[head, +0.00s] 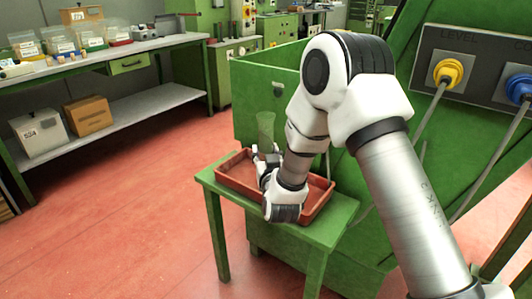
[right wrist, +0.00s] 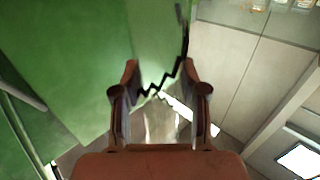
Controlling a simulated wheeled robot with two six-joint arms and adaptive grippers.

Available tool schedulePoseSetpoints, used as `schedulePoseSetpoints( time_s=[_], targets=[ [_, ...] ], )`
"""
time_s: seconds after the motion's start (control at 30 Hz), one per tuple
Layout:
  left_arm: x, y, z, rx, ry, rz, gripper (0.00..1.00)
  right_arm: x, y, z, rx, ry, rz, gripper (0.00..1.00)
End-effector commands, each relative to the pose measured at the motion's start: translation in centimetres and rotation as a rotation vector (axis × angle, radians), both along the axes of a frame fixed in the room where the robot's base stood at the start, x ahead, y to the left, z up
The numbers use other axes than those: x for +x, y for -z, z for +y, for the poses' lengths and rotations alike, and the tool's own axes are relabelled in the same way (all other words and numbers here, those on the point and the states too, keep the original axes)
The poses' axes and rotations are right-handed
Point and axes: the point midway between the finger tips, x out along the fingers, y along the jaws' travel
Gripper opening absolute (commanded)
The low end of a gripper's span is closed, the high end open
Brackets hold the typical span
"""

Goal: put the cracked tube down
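The cracked tube (head: 266,128) is clear, greenish and upright in the head view, above the far left part of the red-brown tray (head: 319,203). In the right wrist view the tube (right wrist: 155,45) shows a jagged black crack between the fingers. My right gripper (head: 267,156) is closed around the tube's lower part, with one finger on each side; the fingers also show in the right wrist view (right wrist: 161,78). The tube's lower end is hidden behind the gripper, so I cannot tell whether it touches the tray. My left gripper is not in view.
The tray lies on a small green table (head: 336,223) beside a large green machine housing (head: 272,91). A grey workbench (head: 105,60) with bins stands at the left, boxes on its lower shelf. Red floor (head: 150,190) between them is clear. My right arm covers part of the tray.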

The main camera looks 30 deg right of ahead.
Motion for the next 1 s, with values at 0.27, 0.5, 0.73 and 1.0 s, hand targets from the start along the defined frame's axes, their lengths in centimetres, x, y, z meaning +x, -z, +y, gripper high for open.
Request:
schedulePoseSetpoints(
  time_s=[0.27,0.5,0.73,1.0],
  targets=[
    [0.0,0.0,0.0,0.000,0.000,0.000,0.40,0.0,-0.1,0.0,0.000,0.000,0.000,0.65],
    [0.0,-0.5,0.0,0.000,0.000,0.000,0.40,-1.2,-0.5,0.6,-0.001,-0.002,0.001,0.65],
    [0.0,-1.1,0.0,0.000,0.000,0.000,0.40,-6.6,-0.4,2.9,-0.003,-0.004,0.006,0.65],
    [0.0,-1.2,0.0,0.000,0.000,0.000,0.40,-10.9,-0.4,4.5,-0.002,-0.001,0.001,0.65]
  ],
)
